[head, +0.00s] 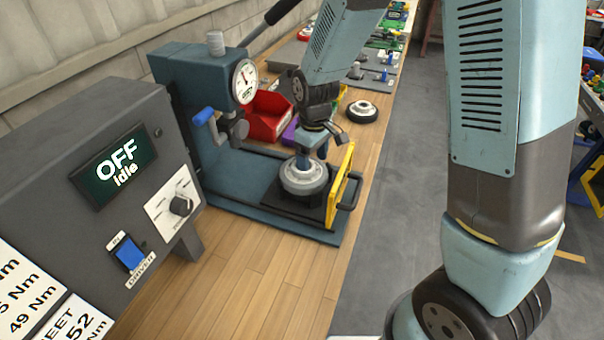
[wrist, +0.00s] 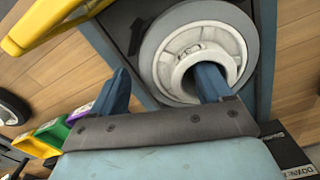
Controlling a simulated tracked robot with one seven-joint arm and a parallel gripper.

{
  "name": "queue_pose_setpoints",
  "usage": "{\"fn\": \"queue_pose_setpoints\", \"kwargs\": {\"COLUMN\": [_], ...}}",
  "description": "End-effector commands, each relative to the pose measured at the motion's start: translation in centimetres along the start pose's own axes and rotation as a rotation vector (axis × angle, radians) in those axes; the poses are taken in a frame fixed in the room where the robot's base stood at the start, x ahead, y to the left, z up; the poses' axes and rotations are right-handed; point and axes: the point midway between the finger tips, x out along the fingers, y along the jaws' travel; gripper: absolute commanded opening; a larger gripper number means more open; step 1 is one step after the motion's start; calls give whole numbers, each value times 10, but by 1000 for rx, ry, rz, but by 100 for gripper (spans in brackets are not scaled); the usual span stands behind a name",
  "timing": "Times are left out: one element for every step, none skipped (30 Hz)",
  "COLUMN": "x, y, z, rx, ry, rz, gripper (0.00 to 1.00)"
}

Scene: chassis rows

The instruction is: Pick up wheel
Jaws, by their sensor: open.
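A wheel with a grey tyre and pale hub lies flat on a dark plate of the press base, seen in the head view (head: 303,181) and close up in the wrist view (wrist: 156,48). My gripper (head: 313,159) is over it with its jaws open. In the wrist view my gripper (wrist: 164,72) has one finger at the hub's central opening and the other outside the tyre. Whether either finger touches the wheel cannot be told. A second wheel, with a black tyre (head: 362,111), lies farther back on the bench and shows at the wrist view's left edge (wrist: 10,108).
A yellow guard frame (head: 340,186) stands right beside the wheel. The blue press (head: 207,105) with a gauge (head: 245,81) is behind left. A grey control box (head: 110,180) reads OFF idle. A red bin (head: 268,115) stands behind. Bare wood bench (head: 240,265) is in front.

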Motion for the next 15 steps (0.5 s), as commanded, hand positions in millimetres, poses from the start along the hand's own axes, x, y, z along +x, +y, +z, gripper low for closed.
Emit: {"fn": "queue_pose_setpoints", "kwargs": {"x": [3, 4, 5, 5, 5, 5, 5, 5, 5, 5, 5, 5, 5, 5, 5], "y": [0, 0, 0, 0, 0, 0, 0, 0, 0, 0, 0, 0, 0, 0, 0], "z": [0, 0, 0, 0, 0, 0, 0, 0, 0, 0, 0, 0, 0, 0, 0], "rx": [0, 0, 0, 0, 0, 0, 0, 0, 0, 0, 0, 0, 0, 0, 0], "ry": [-1, -1, 0, 1, 1, 1, 1, 1, 1, 1, 1, 1, 1, 1, 1], "rz": [0, 0, 0, 1, 1, 1, 1, 1, 1, 1, 1, 1, 1, 1, 1], "gripper": [78, 78, 78, 78, 78, 78, 78, 78, 78, 76, 73, 70, 67, 64, 60]}}
